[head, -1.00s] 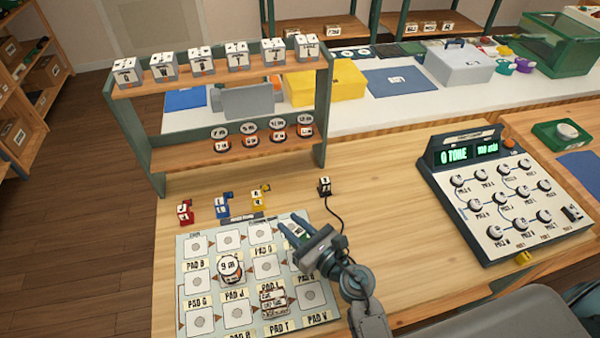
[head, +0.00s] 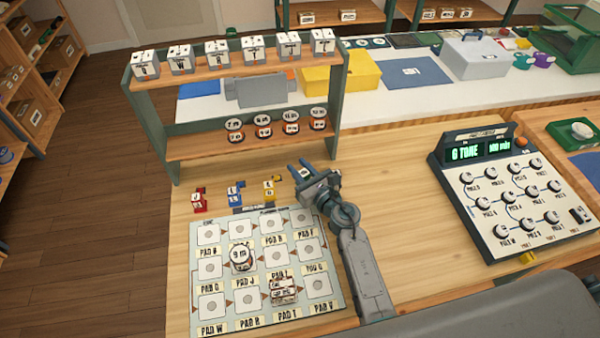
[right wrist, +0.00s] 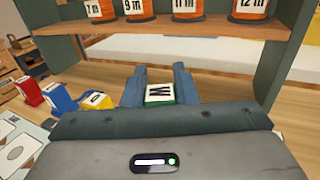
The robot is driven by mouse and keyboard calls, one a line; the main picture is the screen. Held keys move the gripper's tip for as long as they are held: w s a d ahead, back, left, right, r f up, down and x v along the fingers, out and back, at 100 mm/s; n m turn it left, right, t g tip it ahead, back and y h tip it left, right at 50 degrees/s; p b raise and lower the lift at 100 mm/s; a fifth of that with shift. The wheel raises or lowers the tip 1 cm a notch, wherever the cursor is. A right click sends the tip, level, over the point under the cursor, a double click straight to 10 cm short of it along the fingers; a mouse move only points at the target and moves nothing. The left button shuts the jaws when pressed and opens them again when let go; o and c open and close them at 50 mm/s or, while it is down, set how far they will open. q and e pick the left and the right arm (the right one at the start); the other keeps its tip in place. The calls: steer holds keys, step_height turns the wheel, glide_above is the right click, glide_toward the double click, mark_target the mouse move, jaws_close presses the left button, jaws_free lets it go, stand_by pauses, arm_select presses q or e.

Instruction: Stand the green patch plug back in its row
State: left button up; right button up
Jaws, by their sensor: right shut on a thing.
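My right gripper (head: 298,173) is shut on the green patch plug (right wrist: 160,93), which shows between the two fingers in the right wrist view, its pale lettered top facing up. In the head view I cannot make the plug out clearly. The gripper is just right of the row of standing plugs: red (head: 200,199), blue (head: 235,193) and yellow (head: 269,190). The yellow plug (right wrist: 97,101) is closest to the gripper. I cannot tell whether the green plug touches the table. My left gripper is not in view.
The pad board (head: 205,322) lies in front of the row, holding a round 9 m piece (head: 241,257) and a labelled block (head: 284,290). A two-tier shelf (head: 180,150) stands behind. The dial console (head: 515,200) is at right, with bare table between.

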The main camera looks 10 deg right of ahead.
steer(key=f, duration=0.1)
steer(key=f+b, duration=0.1)
steer(key=f, duration=0.1)
steer(key=shift+w, duration=0.4)
steer(key=shift+f, duration=0.25)
steer(key=shift+f, duration=0.1)
steer(key=o, duration=1)
steer(key=shift+s+d, duration=0.1)
steer(key=shift+s, duration=0.1)
steer(key=b+v, duration=0.2)
steer(key=v, duration=0.8)
steer(key=shift+s+d, duration=0.15)
steer(key=shift+s, duration=0.2)
steer(key=shift+s+d, duration=0.15)
steer(key=shift+s, duration=0.25)
